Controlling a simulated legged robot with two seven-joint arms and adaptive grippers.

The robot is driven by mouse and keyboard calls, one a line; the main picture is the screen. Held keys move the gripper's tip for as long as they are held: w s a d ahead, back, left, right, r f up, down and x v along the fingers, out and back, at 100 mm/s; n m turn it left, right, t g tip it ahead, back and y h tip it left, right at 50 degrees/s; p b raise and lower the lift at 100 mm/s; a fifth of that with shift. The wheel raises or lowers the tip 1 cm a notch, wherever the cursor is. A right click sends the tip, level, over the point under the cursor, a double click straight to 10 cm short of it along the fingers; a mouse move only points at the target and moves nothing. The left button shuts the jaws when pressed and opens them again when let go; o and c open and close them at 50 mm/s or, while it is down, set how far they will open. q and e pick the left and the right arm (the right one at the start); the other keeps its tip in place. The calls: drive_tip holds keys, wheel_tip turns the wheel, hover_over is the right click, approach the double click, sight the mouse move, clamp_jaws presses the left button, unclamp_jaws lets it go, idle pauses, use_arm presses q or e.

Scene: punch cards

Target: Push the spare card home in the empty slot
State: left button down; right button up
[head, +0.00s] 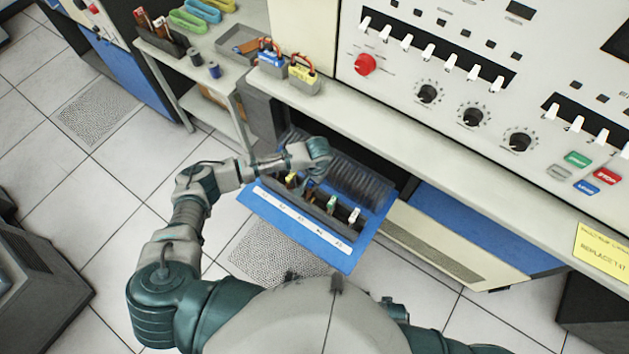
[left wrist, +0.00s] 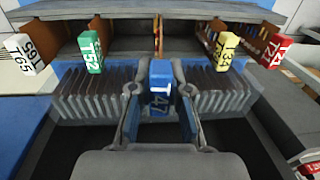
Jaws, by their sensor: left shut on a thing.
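The spare card, with a blue head marked 47 (left wrist: 160,73), stands between the fingers of my left gripper (left wrist: 160,122), which is shut on it. In the left wrist view it lines up with the gap between the green card T52 (left wrist: 91,52) and a yellow card (left wrist: 226,50). How deep it sits is hidden. A white card T65 (left wrist: 26,54) and a red card (left wrist: 272,49) stand at the ends. In the head view the left gripper (head: 311,182) is over the open card drawer (head: 262,215). My right gripper is out of view.
The drawer sticks out below a grey ledge (head: 440,143) of the control console. A side table (head: 222,72) with trays and spools stands at upper left.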

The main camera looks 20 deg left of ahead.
use_arm(q)
drive_tip(key=shift+s+a+f, duration=0.1)
drive_tip(key=shift+a+f, duration=0.05)
drive_tip(key=shift+a, duration=0.05)
drive_tip(key=c, duration=1.5)
unclamp_jaws()
drive_tip(key=o, duration=0.4)
drive_tip(key=shift+d, duration=0.15)
drive_tip(key=shift+c, duration=0.2)
drive_tip(key=shift+o, duration=0.4)
drive_tip(key=shift+d, duration=0.2)
drive_tip(key=r, duration=0.6)
drive_tip(key=shift+d+r, duration=0.3)
drive_tip(key=shift+r, duration=0.05)
drive_tip(key=shift+d+r, duration=0.15)
drive_tip(key=shift+r, duration=0.4)
